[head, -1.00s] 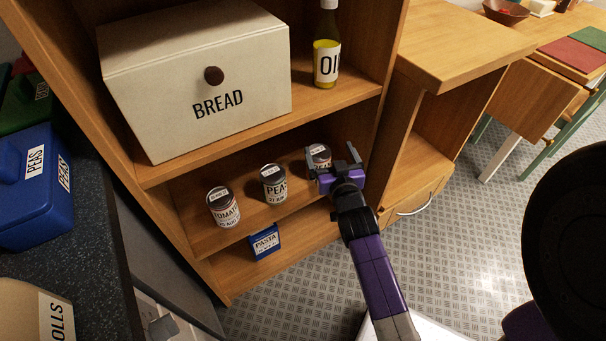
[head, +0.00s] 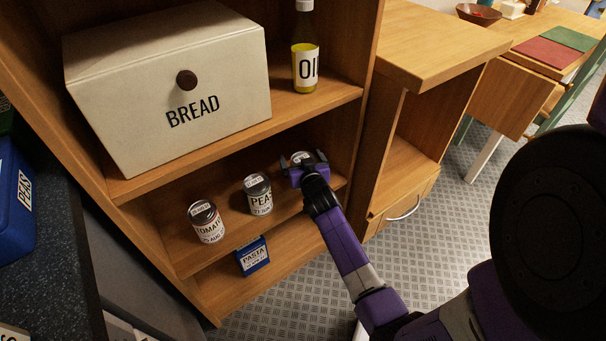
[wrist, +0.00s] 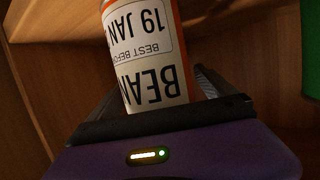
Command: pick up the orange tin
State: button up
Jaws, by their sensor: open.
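The orange tin (wrist: 146,48) fills the middle of the wrist view, with a white label reading BEAN and 19 JAN upside down and an orange edge showing. In the head view only a bit of the tin's top (head: 303,155) shows, at the right end of the middle shelf; my gripper hides the rest. My gripper (head: 301,161) is open at the tin, with one finger on each side of it in the wrist view. I cannot tell whether either finger touches it.
On the same shelf stand a peas tin (head: 258,195) and a tomato tin (head: 207,222) to the left. A blue pasta box (head: 252,256) is below. The shelf above holds a bread box (head: 165,90) and an oil bottle (head: 305,60). The cabinet's side panel (head: 362,110) is close on the right.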

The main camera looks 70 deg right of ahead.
jog(key=shift+d, duration=0.1)
jog(key=shift+c, duration=0.2)
jog(key=c, duration=2)
notch_tip(320, 180, up, 9)
jog(key=p, duration=0.3)
jog(key=shift+w+f, duration=0.1)
jog(key=shift+r, duration=0.7)
